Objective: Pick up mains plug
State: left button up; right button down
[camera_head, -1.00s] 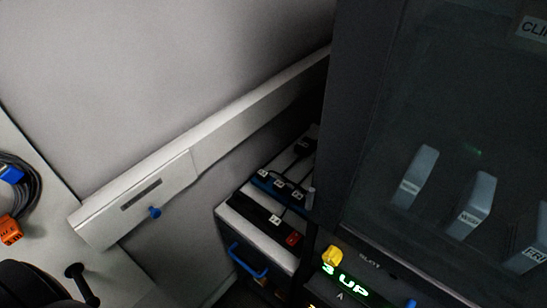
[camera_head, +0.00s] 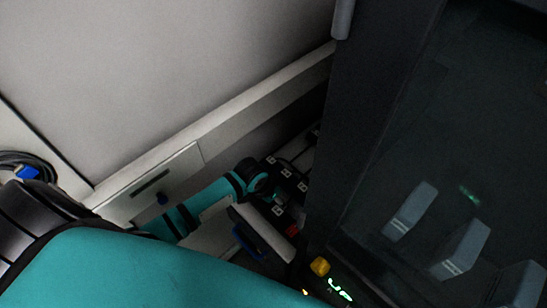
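Several black plugs with small white tags (camera_head: 286,173) sit in a row on top of a low cabinet, between the wall and the dark glass-fronted unit. Another tagged plug (camera_head: 278,210) sits nearer the cabinet front. I cannot tell which is the mains plug, as the tags are too small to read. My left arm, teal and black, comes in from the lower left, and its far black joint is just left of the plugs. The fingers of my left gripper cannot be made out in the dark there. My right gripper is out of view.
The dark unit (camera_head: 360,130) stands close on the right, with a yellow knob (camera_head: 320,266). A pale wall rail (camera_head: 250,105) runs behind. A blue connector (camera_head: 27,172) with dark cable lies far left.

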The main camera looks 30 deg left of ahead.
pick_arm(q)
notch_tip(320, 180, up, 3)
send_over(270, 160)
jog(key=s, duration=0.2)
jog(key=shift+w+d+f+n+t+y+p, duration=0.1)
jog(key=shift+f+n+t+y+p, duration=0.25)
jog(key=shift+f, duration=0.55)
jog(key=b+x, duration=0.1)
jog(key=b, duration=0.1)
jog(key=b+x, duration=0.3)
jog(key=b, duration=0.1)
jog(key=shift+a+f, duration=0.25)
jog(key=shift+f, duration=0.15)
jog(key=shift+w+f+b, duration=0.1)
jog(key=shift+f+b, duration=0.05)
jog(key=shift+b, duration=0.2)
jog(key=shift+d, duration=0.1)
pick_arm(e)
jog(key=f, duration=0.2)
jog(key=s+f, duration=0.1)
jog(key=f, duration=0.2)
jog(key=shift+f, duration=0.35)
pick_arm(q)
jog(key=c, duration=1.3)
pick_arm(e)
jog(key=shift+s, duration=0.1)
